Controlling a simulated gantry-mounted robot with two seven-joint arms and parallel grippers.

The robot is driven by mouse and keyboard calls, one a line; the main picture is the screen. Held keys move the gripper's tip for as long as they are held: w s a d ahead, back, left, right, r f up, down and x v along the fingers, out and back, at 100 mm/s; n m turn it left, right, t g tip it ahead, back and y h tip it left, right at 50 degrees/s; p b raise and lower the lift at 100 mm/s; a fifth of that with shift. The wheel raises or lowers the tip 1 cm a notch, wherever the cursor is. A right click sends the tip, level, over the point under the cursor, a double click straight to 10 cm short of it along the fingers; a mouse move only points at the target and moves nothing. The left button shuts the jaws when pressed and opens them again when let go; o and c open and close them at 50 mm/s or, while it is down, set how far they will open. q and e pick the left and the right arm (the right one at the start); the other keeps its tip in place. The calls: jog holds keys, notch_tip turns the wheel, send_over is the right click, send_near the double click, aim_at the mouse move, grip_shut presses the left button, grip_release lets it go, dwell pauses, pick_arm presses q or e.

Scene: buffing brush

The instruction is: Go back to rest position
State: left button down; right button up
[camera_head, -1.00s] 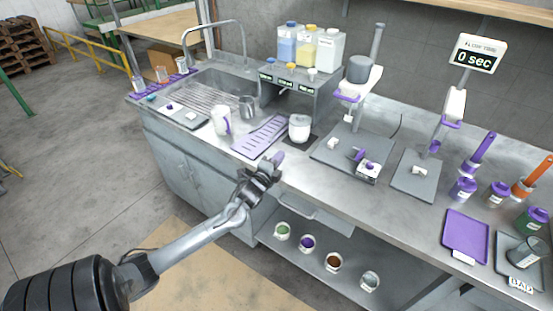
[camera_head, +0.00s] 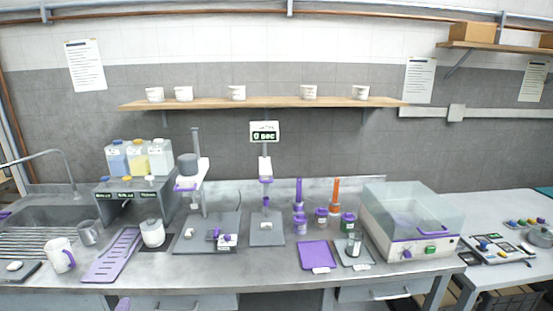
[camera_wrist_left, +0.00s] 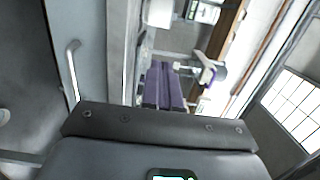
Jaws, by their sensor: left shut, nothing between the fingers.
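My left gripper (camera_head: 122,304) shows only as a small purple fingertip at the bottom edge of the head view, in front of the counter's front edge. In the left wrist view its purple fingers (camera_wrist_left: 165,85) lie side by side, shut, with nothing seen between them. The rest of the left arm is out of the head view. My right gripper is in neither view now.
The steel counter (camera_head: 280,273) runs across the head view. Near its front left stand a white mug (camera_head: 58,254), a purple slotted mat (camera_head: 112,256) and a white jar (camera_head: 152,233). A clear-lidded machine (camera_head: 410,222) stands at the right. A drawer handle (camera_wrist_left: 71,70) shows in the wrist view.

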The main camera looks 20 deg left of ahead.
pick_arm(q)
jog(key=s+d+f+g+h, duration=0.15)
jog(key=s+d+f, duration=0.25)
jog(key=d+f, duration=0.45)
jog(key=s+d+f+n+g+h, duration=0.2)
jog(key=s+d+h, duration=0.15)
jog(key=d, duration=0.55)
jog(key=s+d+f+n+g+h, duration=0.1)
jog(key=s+d+f+g+h, duration=0.2)
jog(key=d, duration=0.7)
jog(key=s+d+r+n+g+h+p, duration=0.1)
jog(key=s+d+r+n+g, duration=0.15)
jog(key=s+d+n, duration=0.35)
jog(key=s+d+r+n+g, duration=0.1)
jog(key=s+d+r+g, duration=0.15)
jog(key=s, duration=0.55)
notch_tip(320, 180, up, 32)
jog(key=p, duration=3.3)
jog(key=shift+d+r+g, duration=0.25)
jog(key=shift+d+g, duration=0.1)
jog(key=shift+d, duration=0.1)
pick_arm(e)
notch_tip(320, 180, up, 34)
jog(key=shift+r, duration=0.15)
pick_arm(q)
jog(key=shift+w, duration=0.1)
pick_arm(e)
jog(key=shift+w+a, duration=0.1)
